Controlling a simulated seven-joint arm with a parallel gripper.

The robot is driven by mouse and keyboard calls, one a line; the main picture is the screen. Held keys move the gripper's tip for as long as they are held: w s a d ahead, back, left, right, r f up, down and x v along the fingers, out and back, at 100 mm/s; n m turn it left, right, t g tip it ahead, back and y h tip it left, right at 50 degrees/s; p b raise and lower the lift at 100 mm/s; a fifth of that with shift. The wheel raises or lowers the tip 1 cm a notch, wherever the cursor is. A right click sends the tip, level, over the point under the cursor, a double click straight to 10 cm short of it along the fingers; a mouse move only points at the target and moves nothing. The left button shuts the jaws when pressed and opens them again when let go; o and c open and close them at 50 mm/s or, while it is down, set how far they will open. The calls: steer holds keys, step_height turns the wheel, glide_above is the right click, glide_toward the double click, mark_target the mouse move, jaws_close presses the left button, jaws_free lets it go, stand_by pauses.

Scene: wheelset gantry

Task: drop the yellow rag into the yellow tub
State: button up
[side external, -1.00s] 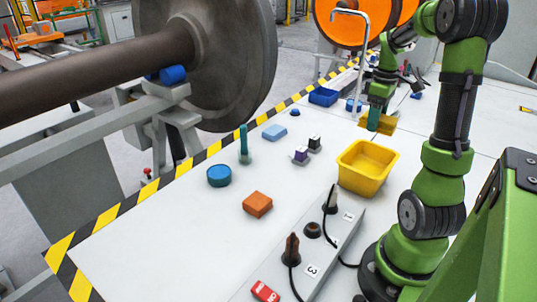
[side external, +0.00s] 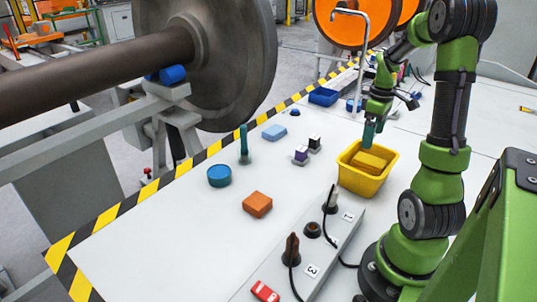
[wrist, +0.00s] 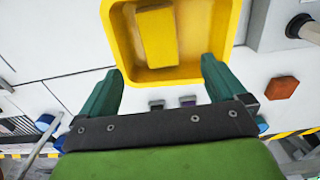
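The yellow rag (side external: 371,162) is a flat block-like piece inside the yellow tub (side external: 362,186). In the wrist view the rag (wrist: 157,36) lies within the walls of the tub (wrist: 180,76), near its middle. My gripper (side external: 369,134) is above the tub, pointing down, with its tips just above the rag. In the wrist view the two green fingers of my gripper (wrist: 160,68) stand wide apart with nothing between their tips. The rag's underside is hidden, so I cannot tell how fully it rests on the tub floor.
A grey socket strip (side external: 325,250) with cables stands in front of the tub. An orange block (side external: 257,204), a blue round piece (side external: 219,176) and small dark blocks (side external: 301,154) lie to the left. A blue bin (side external: 323,96) and a bent metal pipe (side external: 365,50) are behind.

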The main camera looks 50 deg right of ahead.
step_height(320, 180, up, 17)
stand_by(0.7)
steer(key=w+a+f+m+t, duration=0.2)
steer(key=w+a+m, duration=0.15)
steer(key=a, duration=0.45)
steer(key=w+a+f+m+t, duration=0.2)
steer(key=w+a+f+m, duration=0.15)
steer(key=a, duration=0.55)
steer(key=s+a+n+t+y, duration=0.2)
steer(key=s+a+n+t, duration=0.1)
steer(key=a, duration=1.3)
steer(key=shift+a+f, duration=0.3)
steer(key=shift+a, duration=0.1)
